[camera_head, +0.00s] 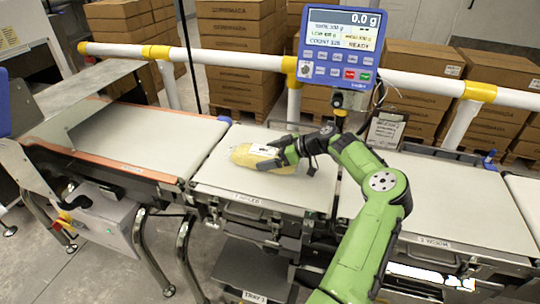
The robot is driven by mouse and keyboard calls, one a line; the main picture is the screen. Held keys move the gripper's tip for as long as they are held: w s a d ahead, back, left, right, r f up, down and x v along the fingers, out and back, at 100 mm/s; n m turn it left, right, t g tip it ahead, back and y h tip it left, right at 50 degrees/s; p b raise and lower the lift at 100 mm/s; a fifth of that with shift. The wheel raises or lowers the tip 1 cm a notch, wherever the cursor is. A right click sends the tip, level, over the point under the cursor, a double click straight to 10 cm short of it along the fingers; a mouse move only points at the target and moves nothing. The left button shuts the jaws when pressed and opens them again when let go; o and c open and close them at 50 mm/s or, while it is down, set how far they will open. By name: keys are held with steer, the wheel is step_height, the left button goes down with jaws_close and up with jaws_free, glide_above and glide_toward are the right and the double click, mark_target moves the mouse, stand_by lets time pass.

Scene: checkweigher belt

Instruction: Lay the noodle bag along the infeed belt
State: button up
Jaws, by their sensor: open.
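The noodle bag (243,155) is a yellow packet with a white label. It lies flat on the light infeed belt (225,184), its long side running roughly left to right, about in line with the row of belts. My gripper (281,158) is open at the bag's right end, with its fingers around or just above that end. I cannot tell whether the fingers touch the bag. The gripper hides part of the bag's right end.
A weigh belt (440,205) adjoins on the right and an orange-edged belt (130,135) on the left; both are bare. A blue display (340,45) reading 0.0 g stands behind. A white and yellow rail (230,58) runs along the back, before stacked cartons (240,85).

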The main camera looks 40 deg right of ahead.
steer(key=p+v, duration=0.2)
steer(key=v, duration=1)
steer(key=shift+r, duration=0.15)
steer(key=w+a+r+n+g+h, duration=0.1)
steer(key=w+a+r+g, duration=0.2)
steer(key=a, duration=1)
steer(key=w+a+g+h, duration=0.1)
steer(key=w+a+g, duration=0.3)
steer(key=a, duration=0.9)
steer(key=s+a+r+m+g+h, duration=0.1)
steer(key=s+a+r+m+h, duration=0.35)
steer(key=s+a, duration=0.8)
steer(key=s+a+r+m+t, duration=0.1)
steer(key=s+a+m+t, duration=0.1)
steer(key=s, duration=0.9)
steer(key=shift+s+a+r+t+y, duration=0.15)
steer(key=shift+s+r+t+y, duration=0.1)
steer(key=shift+r+t+y, duration=0.15)
